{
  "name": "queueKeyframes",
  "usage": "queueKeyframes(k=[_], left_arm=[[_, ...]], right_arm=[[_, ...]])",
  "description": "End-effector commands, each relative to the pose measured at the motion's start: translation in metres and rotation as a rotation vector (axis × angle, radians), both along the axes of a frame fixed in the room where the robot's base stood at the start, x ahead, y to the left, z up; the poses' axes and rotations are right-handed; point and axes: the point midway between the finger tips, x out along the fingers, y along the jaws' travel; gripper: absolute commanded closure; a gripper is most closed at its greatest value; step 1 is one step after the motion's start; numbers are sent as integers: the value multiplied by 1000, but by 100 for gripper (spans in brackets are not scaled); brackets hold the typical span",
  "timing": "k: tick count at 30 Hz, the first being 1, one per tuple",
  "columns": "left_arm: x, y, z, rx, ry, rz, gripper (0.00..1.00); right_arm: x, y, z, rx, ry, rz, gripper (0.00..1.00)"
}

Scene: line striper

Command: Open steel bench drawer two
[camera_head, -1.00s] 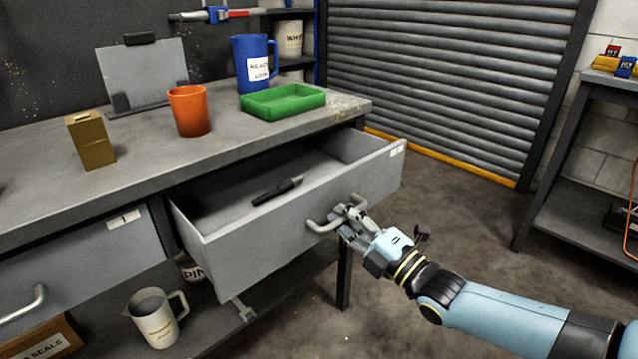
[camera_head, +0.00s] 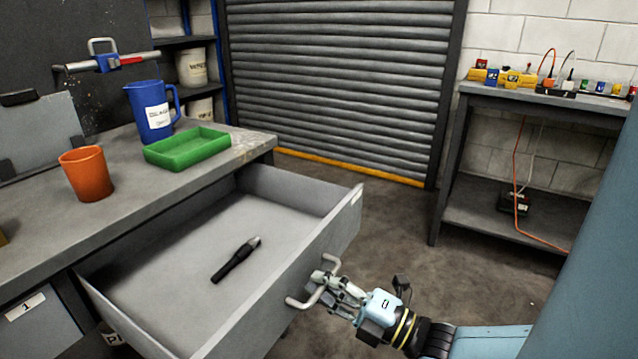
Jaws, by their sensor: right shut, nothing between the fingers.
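The steel bench drawer (camera_head: 330,230) on the right of the bench is pulled well out, with a dark pen-like tool (camera_head: 236,260) lying inside it. Its front has a bar handle (camera_head: 300,301). My right gripper (camera_head: 325,287) is at the handle, its fingers around or against the bar; I cannot tell exactly how they meet it. The fingers look shut, with no separate object between them. The neighbouring drawer, labelled 1 (camera_head: 25,306), is closed at the lower left. My left gripper is not in view.
On the bench top (camera_head: 115,215) stand an orange cup (camera_head: 86,174), a green tray (camera_head: 187,148) and a blue jug (camera_head: 151,111). A second bench (camera_head: 470,150) stands at the right. Open floor (camera_head: 400,215) lies between the benches, before a roller shutter (camera_head: 335,80).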

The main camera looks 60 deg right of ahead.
Motion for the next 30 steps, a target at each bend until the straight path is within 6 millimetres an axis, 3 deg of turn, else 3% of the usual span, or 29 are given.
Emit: queueKeyframes(k=[5, 13, 23, 30], left_arm=[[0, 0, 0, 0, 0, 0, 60], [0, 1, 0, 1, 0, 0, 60], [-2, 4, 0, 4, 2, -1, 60], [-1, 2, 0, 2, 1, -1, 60]], right_arm=[[-1, 0, -3, -2, 7, 0, 100], [0, 0, -1, 0, 4, 0, 66], [-5, 0, -2, 0, 4, 0, 66], [-48, -4, -11, 0, 8, -1, 66]])
